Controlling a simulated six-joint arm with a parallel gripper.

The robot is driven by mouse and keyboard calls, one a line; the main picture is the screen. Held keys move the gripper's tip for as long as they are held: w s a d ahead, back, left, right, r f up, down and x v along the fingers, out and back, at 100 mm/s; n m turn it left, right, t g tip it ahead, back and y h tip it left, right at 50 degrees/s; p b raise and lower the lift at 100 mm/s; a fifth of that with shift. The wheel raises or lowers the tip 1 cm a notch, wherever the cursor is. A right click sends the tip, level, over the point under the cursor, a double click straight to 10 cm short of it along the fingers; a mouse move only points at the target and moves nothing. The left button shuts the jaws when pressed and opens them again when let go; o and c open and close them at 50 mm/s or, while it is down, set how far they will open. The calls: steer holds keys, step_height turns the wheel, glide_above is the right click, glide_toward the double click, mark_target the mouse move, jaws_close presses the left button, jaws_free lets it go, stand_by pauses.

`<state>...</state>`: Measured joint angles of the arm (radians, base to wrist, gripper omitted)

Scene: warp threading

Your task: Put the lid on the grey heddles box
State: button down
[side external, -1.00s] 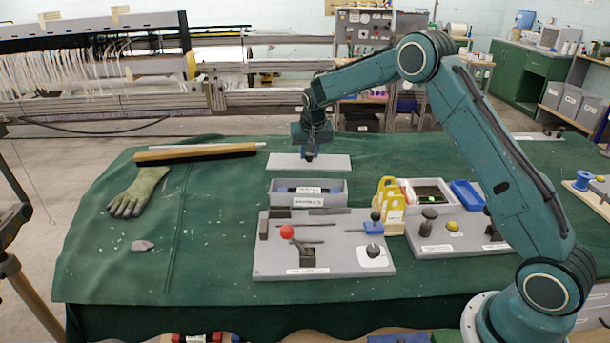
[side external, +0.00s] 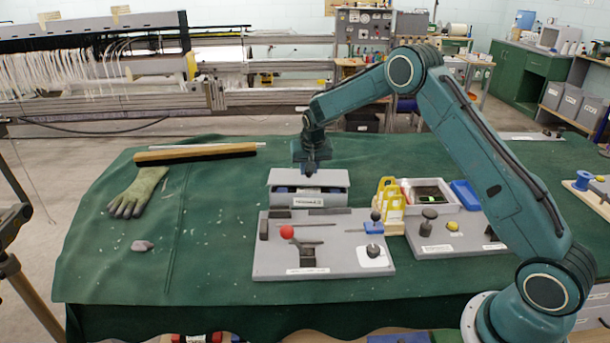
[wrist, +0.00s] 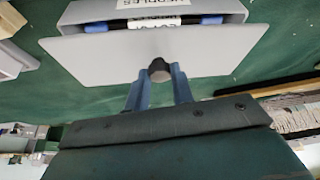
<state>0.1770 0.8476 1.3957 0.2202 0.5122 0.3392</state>
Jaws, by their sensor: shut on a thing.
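The grey heddles box (side external: 308,199) stands on the green table behind the grey tool board, with its label facing the front. Blue and dark contents show inside it. The flat grey lid (side external: 334,178) is held above the rear part of the box. In the wrist view the lid (wrist: 205,52) has a dark knob (wrist: 159,70), and my gripper (wrist: 157,82) is shut on that knob with its blue fingers. Beyond the lid's edge, the box (wrist: 150,10) shows with its contents partly uncovered. Whether the lid touches the rim cannot be told.
The grey tool board (side external: 325,262) with a red ball lies in front of the box. Yellow holders (side external: 391,203) and an open tray (side external: 428,193) stand to the right. A glove (side external: 138,193) and a brush (side external: 195,153) lie left, where the table is mostly clear.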

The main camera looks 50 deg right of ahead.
steer(key=shift+f, duration=0.75)
steer(key=shift+f, duration=0.4)
stand_by(2.0)
steer(key=c, duration=0.6)
jaws_free()
steer(key=shift+c, duration=0.2)
steer(key=shift+r, duration=0.1)
steer(key=shift+r, duration=3.4)
